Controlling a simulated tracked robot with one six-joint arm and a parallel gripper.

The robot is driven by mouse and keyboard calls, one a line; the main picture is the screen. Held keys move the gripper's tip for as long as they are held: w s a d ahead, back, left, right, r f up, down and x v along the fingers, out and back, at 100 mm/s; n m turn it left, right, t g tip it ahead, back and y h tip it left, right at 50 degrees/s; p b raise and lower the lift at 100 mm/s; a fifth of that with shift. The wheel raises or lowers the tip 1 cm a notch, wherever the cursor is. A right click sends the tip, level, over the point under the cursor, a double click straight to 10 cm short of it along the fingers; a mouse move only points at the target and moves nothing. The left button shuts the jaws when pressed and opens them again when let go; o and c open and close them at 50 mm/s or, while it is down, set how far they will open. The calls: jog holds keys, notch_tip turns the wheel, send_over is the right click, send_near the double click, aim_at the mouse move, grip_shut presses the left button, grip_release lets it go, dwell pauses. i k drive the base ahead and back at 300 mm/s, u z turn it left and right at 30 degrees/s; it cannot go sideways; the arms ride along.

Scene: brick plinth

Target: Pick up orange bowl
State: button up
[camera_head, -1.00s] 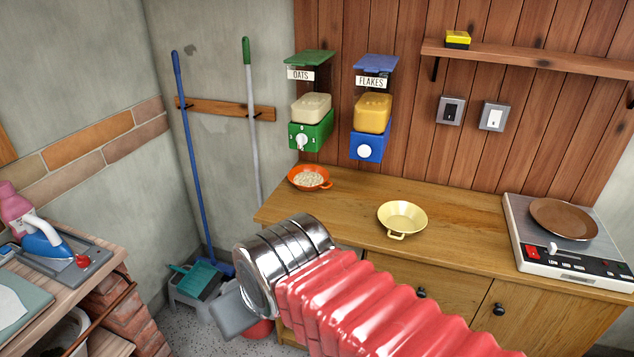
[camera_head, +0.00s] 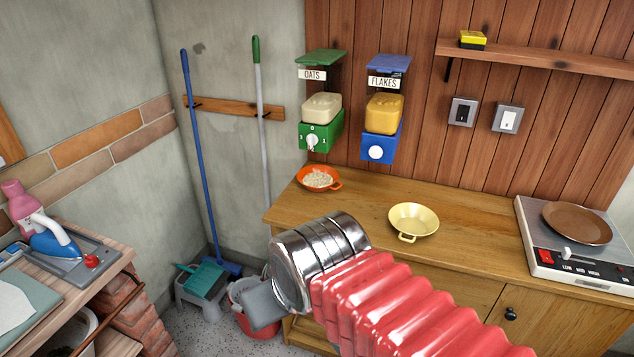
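The orange bowl (camera_head: 335,185) sits on the left end of the wooden counter, below the oats dispenser, with pale oats in it. A small handle sticks out on its right side. My gripper (camera_head: 262,305) shows as a grey flat part at the end of my silver and red arm. It is in front of the counter, lower left of the bowl and apart from it. Whether its fingers are open or shut cannot be seen.
A yellow bowl (camera_head: 414,222) stands mid-counter (camera_head: 360,205). The green oats dispenser (camera_head: 320,137) and blue flakes dispenser (camera_head: 381,147) hang above. A hotplate (camera_head: 548,258) with a brown pan is at right. A red bucket (camera_head: 262,325) stands on the floor behind my gripper.

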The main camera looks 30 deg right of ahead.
aim_at(315, 177)
jog(key=u, duration=0.05)
jog(key=i, duration=0.95)
jog(key=z, duration=0.05)
